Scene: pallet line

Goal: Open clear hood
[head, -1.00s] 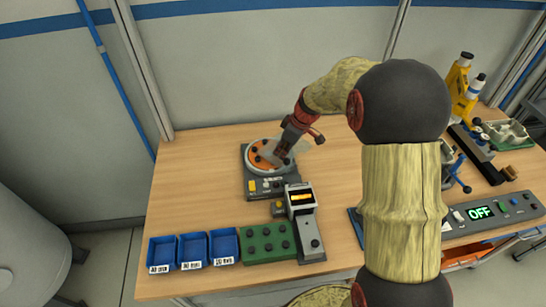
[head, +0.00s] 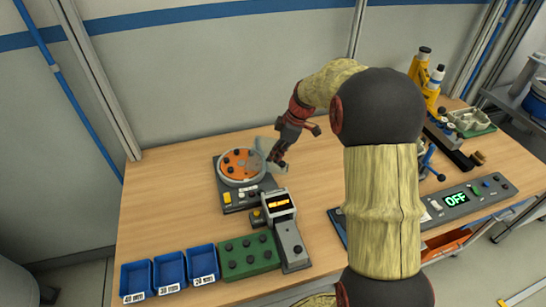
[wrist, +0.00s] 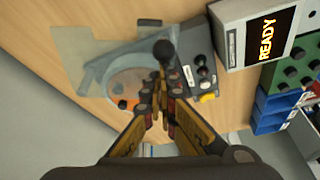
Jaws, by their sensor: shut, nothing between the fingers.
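The clear hood (head: 268,146) is a see-through grey panel at the right edge of the round orange-disc device (head: 227,198) in the head view. In the wrist view the hood (wrist: 85,48) stretches over the bench to the left, partly over the disc (wrist: 122,102). Most of the orange disc shows uncovered in the head view. My gripper (head: 274,162) is beside the disc's right edge, at the hood. In the wrist view my gripper (wrist: 160,88) is shut and empty, with a black ball knob (wrist: 163,48) just beyond its fingertips. Whether they touch is unclear.
A unit reading READY (wrist: 240,35) stands close to the device; it also shows in the head view (head: 290,235). A green block (head: 247,257) and blue bins (head: 170,272) line the front edge. An OFF panel (head: 465,205) is at right. Bench behind the device is clear.

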